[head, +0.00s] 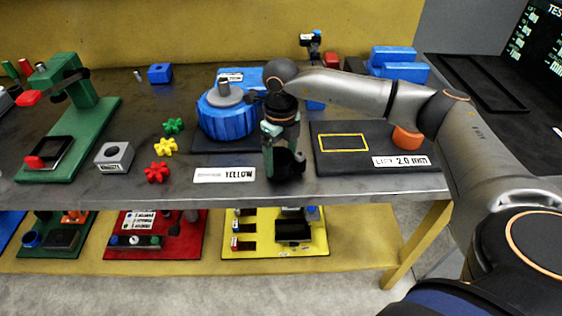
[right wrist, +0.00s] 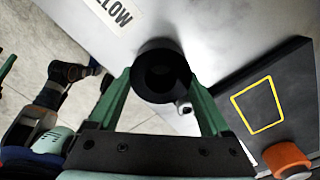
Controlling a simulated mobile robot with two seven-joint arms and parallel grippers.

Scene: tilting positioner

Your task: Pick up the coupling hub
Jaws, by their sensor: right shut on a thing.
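The coupling hub is a dark, round part with a hollow middle and a small silver screw on its side. In the head view the hub (head: 291,168) is at the table's front edge, right of the YELLOW label; I cannot tell if it touches the tabletop. In the right wrist view the hub (right wrist: 160,72) sits between the two green fingers. My right gripper (head: 272,150) points down and is shut on it; its fingers also show in the right wrist view (right wrist: 163,92). The fingers hide part of the hub.
A dark plate (head: 375,166) with a yellow outline and an orange cylinder (head: 407,137) lies close on the right. A blue round positioner (head: 226,122) stands behind left. Small gears (head: 158,172), a grey block (head: 115,157) and a green press (head: 83,100) are farther left.

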